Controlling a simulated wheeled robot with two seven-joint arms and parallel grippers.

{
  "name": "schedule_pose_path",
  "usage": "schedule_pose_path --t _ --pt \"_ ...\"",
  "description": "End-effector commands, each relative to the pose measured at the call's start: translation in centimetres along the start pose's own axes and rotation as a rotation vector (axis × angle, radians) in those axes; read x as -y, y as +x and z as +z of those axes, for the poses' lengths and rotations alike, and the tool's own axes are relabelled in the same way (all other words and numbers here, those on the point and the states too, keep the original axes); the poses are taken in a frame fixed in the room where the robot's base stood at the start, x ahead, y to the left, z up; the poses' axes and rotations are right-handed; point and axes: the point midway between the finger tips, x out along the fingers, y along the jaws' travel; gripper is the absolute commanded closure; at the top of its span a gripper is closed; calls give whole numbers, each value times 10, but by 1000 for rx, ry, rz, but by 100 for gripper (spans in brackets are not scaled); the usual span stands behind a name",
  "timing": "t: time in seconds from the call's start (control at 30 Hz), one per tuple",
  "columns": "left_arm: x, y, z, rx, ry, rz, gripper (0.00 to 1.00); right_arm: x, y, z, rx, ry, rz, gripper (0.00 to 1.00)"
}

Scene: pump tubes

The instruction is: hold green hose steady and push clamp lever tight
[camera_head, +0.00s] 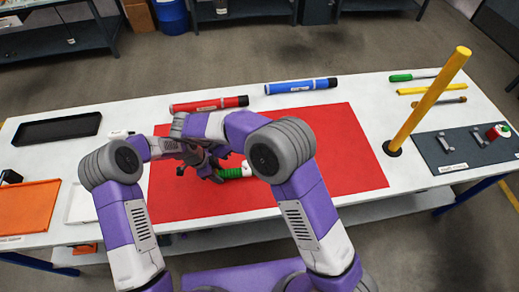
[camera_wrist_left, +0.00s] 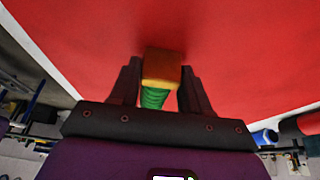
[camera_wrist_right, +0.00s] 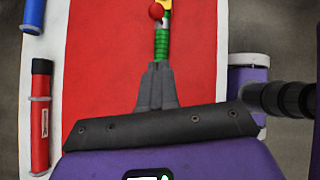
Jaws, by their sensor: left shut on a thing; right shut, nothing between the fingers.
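The green hose (camera_head: 234,173) lies over the red mat in the head view, with a pale end beside it. My left gripper (camera_wrist_left: 158,88) is shut on the green hose (camera_wrist_left: 153,98), just below an orange-brown block (camera_wrist_left: 162,66) in the left wrist view. My right gripper (camera_wrist_right: 158,68) is shut and empty, its fingertips near the green hose (camera_wrist_right: 162,42) in the right wrist view. Beyond it are a red ball (camera_wrist_right: 155,11), which looks like the clamp lever's knob, and a yellow part (camera_wrist_right: 168,4). The arms hide much of the clamp in the head view.
A red tube (camera_head: 208,104) and a blue tube (camera_head: 300,86) lie behind the work area. A yellow post (camera_head: 430,100) stands to the right, near a dark panel (camera_head: 462,148). A black tray (camera_head: 57,129) and an orange tray (camera_head: 28,207) are at left. The mat's right side is clear.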

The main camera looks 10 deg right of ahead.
Motion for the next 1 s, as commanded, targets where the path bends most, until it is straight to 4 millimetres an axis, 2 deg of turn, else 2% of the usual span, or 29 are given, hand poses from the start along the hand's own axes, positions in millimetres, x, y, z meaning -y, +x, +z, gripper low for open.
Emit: schedule_pose_path --t 0.17,0.5,0.73,1.0 --pt "0 0 0 0 -1 -1 100 1 28 0 0 -1 -5 100" --pt "0 0 0 0 0 -2 100 1 100 0 0 -1 -6 100" --pt "0 0 0 0 -1 -1 100 1 122 20 -2 2 -3 100" --pt "0 0 0 0 0 -1 100 0 127 24 -2 0 -1 100"
